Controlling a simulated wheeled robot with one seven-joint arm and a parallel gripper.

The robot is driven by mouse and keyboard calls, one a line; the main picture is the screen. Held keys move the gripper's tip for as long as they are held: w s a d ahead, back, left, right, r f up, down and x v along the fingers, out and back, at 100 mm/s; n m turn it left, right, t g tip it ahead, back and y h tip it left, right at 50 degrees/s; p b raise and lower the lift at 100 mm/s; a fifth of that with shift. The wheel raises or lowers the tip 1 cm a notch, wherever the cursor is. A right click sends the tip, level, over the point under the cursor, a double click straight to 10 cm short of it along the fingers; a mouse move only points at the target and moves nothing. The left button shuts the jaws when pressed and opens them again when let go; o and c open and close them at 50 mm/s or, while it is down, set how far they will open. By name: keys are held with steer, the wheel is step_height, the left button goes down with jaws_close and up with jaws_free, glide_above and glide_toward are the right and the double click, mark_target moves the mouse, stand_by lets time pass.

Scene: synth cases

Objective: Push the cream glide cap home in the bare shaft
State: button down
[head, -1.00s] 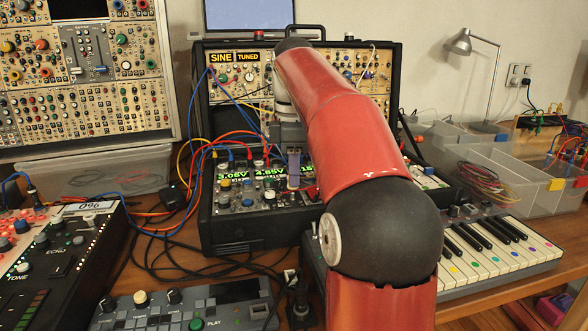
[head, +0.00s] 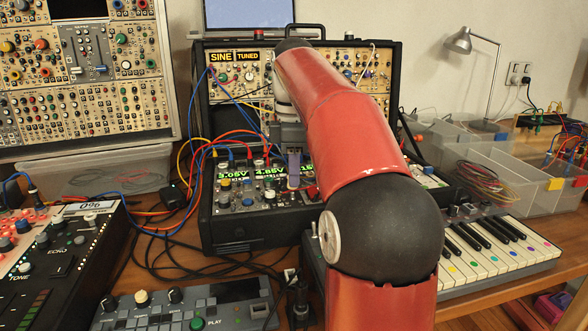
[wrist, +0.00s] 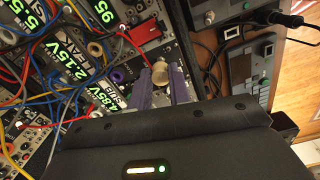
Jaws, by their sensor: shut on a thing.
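My gripper (wrist: 161,78) has two purple fingers, one on each side of the cream glide cap (wrist: 160,73), and is shut on it. The cap is small and rounded and sits between the fingertips, close over a module panel in the wrist view. The bare shaft cannot be made out; the cap and fingers cover that spot. I cannot tell whether the cap touches the shaft. In the head view my gripper (head: 293,168) points down at the lower module row, and the cap cannot be made out there.
Patch cables (wrist: 62,88) in blue, red and yellow crowd the panel left of my gripper in the wrist view. Lit voltage displays (head: 268,171) and knobs stand close by. A small keyboard (head: 490,250) lies right of my arm, and a sequencer box (head: 185,308) lies in front.

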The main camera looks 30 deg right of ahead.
steer(key=shift+f+b, duration=0.75)
steer(key=shift+f, duration=0.55)
steer(key=c, duration=1.2)
jaws_free()
steer(key=shift+c, duration=0.2)
steer(key=shift+r, duration=0.15)
step_height(320, 180, up, 8)
steer(key=shift+f+p, duration=0.2)
steer(key=shift+p, duration=0.85)
steer(key=shift+s, duration=0.1)
